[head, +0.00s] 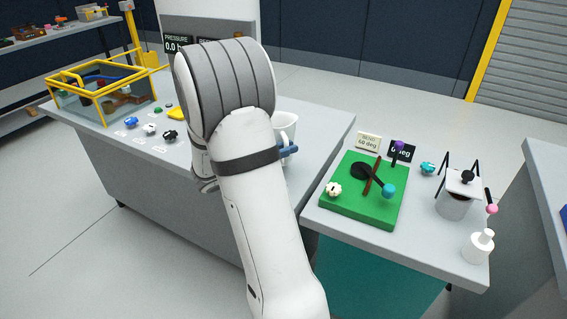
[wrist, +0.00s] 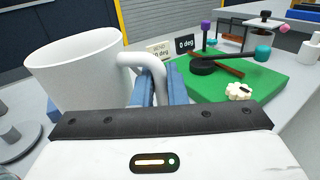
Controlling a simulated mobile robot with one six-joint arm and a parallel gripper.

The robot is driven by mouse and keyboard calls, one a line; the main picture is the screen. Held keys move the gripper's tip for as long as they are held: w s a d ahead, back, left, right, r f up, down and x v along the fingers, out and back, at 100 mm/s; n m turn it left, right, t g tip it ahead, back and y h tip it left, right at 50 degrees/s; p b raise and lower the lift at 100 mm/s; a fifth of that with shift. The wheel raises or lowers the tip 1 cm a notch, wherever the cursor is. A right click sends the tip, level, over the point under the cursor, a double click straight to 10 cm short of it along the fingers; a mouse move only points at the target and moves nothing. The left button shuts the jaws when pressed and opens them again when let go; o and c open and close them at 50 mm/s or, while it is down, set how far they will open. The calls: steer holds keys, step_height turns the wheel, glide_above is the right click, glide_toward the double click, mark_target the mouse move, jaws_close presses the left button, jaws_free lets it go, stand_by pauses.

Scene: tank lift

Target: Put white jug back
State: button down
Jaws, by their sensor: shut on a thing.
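The white jug (head: 287,122) is near the right end of the left bench in the head view, partly hidden behind my arm. In the wrist view the white jug (wrist: 78,72) fills the left side, with its open rim up and its handle to the right. My gripper (wrist: 158,88) has its blue fingers shut on the handle. My gripper (head: 289,149) shows only as a bit of blue beside the jug in the head view. The jug's base is hidden, so I cannot tell whether it touches the bench.
A green board (head: 362,200) with a lever and knobs lies on the right bench (head: 335,222). A lidded pot (head: 457,205) and a white bottle (head: 478,246) stand right of it. A yellow-framed tank (head: 100,93) stands at the left bench's far left. A gap separates the benches.

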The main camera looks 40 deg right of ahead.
steer(key=shift+f, duration=1.7)
steer(key=shift+s+d+f+b, duration=0.1)
steer(key=shift+b, duration=0.2)
steer(key=c, duration=1.5)
jaws_free()
steer(key=shift+f, duration=0.1)
steer(key=shift+o, duration=0.2)
